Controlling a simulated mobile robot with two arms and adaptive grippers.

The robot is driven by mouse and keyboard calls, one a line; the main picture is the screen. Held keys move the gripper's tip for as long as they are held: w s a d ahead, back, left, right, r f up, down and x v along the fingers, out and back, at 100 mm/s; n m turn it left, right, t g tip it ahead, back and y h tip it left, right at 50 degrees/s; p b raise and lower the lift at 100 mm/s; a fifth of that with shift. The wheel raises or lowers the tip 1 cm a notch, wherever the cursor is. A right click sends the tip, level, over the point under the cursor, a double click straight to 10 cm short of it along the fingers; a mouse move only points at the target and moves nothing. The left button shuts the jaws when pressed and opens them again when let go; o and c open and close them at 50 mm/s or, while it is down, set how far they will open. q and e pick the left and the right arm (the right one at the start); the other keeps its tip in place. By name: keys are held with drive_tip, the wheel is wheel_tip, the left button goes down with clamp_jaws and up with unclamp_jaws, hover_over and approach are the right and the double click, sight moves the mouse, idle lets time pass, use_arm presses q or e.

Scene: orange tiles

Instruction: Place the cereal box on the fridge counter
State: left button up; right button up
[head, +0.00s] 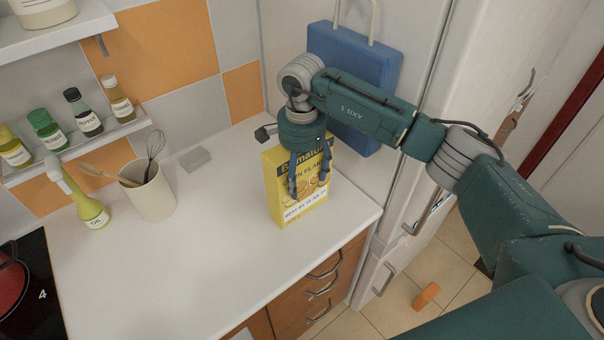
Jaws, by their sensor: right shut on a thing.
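The yellow cereal box (297,200) stands upright at the right end of the white counter (225,246), beside the tall white fridge (418,60). Its base appears to rest on the counter. My right gripper (308,190) comes down from above with its fingers over the box's upper part and is shut on it. The gripper hides part of the box's top and front. My left gripper is not in view.
A cream utensil holder (152,196), an oil bottle (88,208) and spice jars on a shelf (80,147) are at the left. A blue bag (352,62) hangs behind my right arm. An orange block (426,296) lies on the floor. The middle of the counter is clear.

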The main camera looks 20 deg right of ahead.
drive_tip(key=o, duration=1.6)
drive_tip(key=shift+r, duration=0.15)
drive_tip(key=shift+w+r, duration=0.1)
drive_tip(key=shift+r, duration=0.25)
wheel_tip(320, 180, up, 10)
drive_tip(key=b, duration=0.4)
drive_tip(key=shift+r+b, duration=0.25)
drive_tip(key=shift+b, duration=0.1)
drive_tip(key=shift+r, duration=0.3)
